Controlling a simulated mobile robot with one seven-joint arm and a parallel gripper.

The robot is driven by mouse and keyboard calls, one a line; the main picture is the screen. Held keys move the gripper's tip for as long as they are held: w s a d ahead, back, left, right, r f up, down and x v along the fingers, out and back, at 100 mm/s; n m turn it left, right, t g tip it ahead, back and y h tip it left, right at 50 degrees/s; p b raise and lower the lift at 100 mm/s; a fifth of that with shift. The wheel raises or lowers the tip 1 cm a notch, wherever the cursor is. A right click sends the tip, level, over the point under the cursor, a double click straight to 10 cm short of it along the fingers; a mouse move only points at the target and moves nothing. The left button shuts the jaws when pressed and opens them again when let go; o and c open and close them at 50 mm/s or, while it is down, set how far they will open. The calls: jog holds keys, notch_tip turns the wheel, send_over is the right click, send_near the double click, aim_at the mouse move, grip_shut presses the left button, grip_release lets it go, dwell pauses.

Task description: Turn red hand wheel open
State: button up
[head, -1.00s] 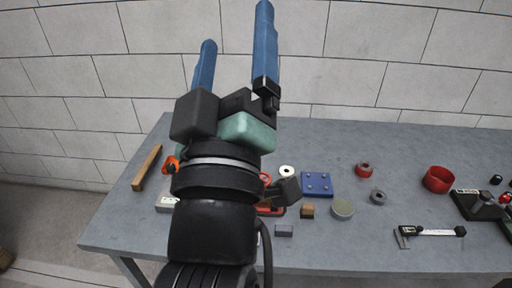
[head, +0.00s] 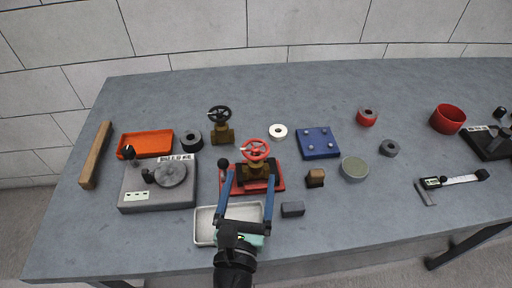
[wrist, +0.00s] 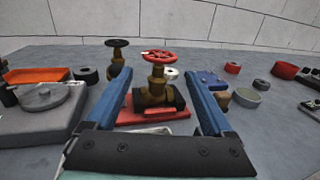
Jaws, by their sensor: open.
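The red hand wheel (head: 256,150) sits on top of a brass valve, which stands upright on a red base plate (head: 276,184). In the wrist view the red hand wheel (wrist: 160,56) is ahead, above the brass valve body (wrist: 156,92). My gripper (head: 248,180) is open, its two blue fingers pointing toward the valve. In the wrist view the fingers of my gripper (wrist: 163,80) lie to the left and right of the valve, with the wheel showing between and above them. I see no contact with the wheel.
A second valve with a black hand wheel (head: 219,114) stands behind to the left. A white tray (head: 205,232) lies beneath my gripper. A grey device (head: 135,192) is at left, a blue block (head: 318,143) at right. Free table lies at the back.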

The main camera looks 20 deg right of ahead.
aim_at(255, 151)
jog(key=x, duration=0.9)
jog(key=shift+w+d, duration=0.1)
jog(key=shift+w, duration=0.1)
jog(key=c, duration=1.1)
jog(key=shift+r+p, duration=0.15)
jog(key=shift+p, duration=0.2)
